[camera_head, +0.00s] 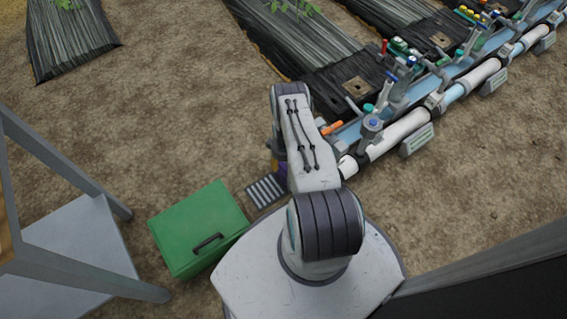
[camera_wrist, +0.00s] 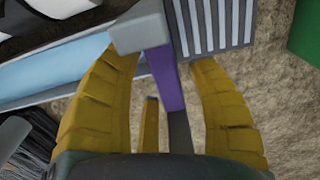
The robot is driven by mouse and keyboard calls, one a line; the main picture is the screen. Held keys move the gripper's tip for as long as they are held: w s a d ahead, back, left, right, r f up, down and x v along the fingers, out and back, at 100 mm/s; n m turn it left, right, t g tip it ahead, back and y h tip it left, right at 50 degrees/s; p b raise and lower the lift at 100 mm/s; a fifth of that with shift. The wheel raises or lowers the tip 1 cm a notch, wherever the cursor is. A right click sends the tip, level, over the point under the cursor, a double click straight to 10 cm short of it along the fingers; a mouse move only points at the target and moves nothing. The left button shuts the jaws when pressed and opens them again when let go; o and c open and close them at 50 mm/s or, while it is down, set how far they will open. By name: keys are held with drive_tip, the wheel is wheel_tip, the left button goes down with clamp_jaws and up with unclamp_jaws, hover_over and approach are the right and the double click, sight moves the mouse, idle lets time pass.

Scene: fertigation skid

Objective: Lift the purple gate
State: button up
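The purple gate (camera_wrist: 165,80) shows in the wrist view as a narrow purple bar below a grey bar (camera_wrist: 140,32). My gripper (camera_wrist: 165,55) has its two yellow fingers apart, one on each side of the purple bar. A gap shows between the bar and the right finger. The left fingertip overlaps the end of the grey bar, and I cannot tell whether they touch. In the head view a small purple patch (camera_head: 283,168) shows beside my arm, which hides most of the gate and gripper.
A slatted grey grate (camera_head: 265,190) lies by the gate. A green box (camera_head: 198,228) stands to its left. White pipes with valves (camera_head: 405,125) run away to the upper right. A grey-framed table (camera_head: 75,235) stands at far left. Bare soil lies between.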

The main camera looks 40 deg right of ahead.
clamp_jaws()
wheel_tip(320, 180, up, 6)
drive_tip(key=shift+f+p, duration=0.15)
drive_tip(key=shift+p, duration=1.1)
drive_tip(key=shift+o, duration=0.7)
unclamp_jaws()
drive_tip(key=shift+f, duration=0.1)
wheel_tip(320, 180, up, 12)
